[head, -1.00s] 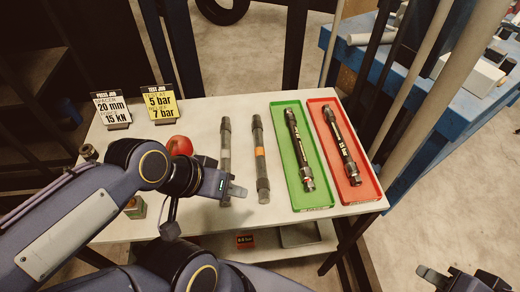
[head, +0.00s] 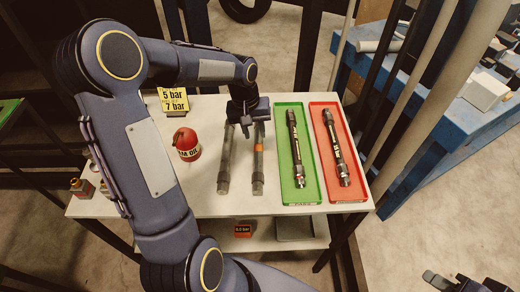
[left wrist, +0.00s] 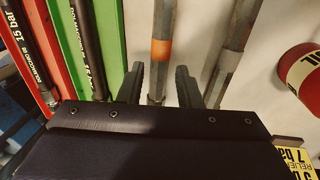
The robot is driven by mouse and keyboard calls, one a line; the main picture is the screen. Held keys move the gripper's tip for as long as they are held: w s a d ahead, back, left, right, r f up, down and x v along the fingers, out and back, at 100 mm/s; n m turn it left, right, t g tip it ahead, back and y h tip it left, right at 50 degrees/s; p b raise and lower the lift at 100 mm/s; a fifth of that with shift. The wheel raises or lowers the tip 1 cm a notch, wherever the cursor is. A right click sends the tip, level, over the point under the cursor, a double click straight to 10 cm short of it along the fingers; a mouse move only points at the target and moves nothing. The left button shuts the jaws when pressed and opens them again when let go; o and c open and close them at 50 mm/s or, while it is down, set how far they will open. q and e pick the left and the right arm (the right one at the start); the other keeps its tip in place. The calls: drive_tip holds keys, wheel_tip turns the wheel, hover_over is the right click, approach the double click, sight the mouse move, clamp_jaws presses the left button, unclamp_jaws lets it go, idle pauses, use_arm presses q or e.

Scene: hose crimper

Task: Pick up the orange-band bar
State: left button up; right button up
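The orange-band bar (head: 258,172) is a dark grey rod with an orange band, lying lengthwise on the white table. It also shows in the left wrist view (left wrist: 162,28), where its near end runs between my two fingers. My left gripper (head: 246,128) is open and hangs over the far end of the bar, hiding that end in the head view. The wrist view shows the fingers apart, one on each side of the bar (left wrist: 158,85); I cannot tell their height above it. My right gripper (head: 464,284) is at the lower right edge, partly cut off.
A plain grey bar (head: 225,165) lies close left of the orange-band bar. A green tray (head: 298,200) and a red tray (head: 348,195), each holding a dark bar, lie to the right. A red canister (head: 187,148) and a yellow sign (head: 173,102) stand left.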

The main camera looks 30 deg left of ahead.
sight(258, 147)
use_arm(q)
drive_tip(key=f, duration=0.4)
drive_tip(key=d+f+p, duration=0.1)
drive_tip(key=f, duration=0.2)
drive_tip(key=shift+c, duration=0.3)
drive_tip(key=shift+w, duration=0.1)
clamp_jaws()
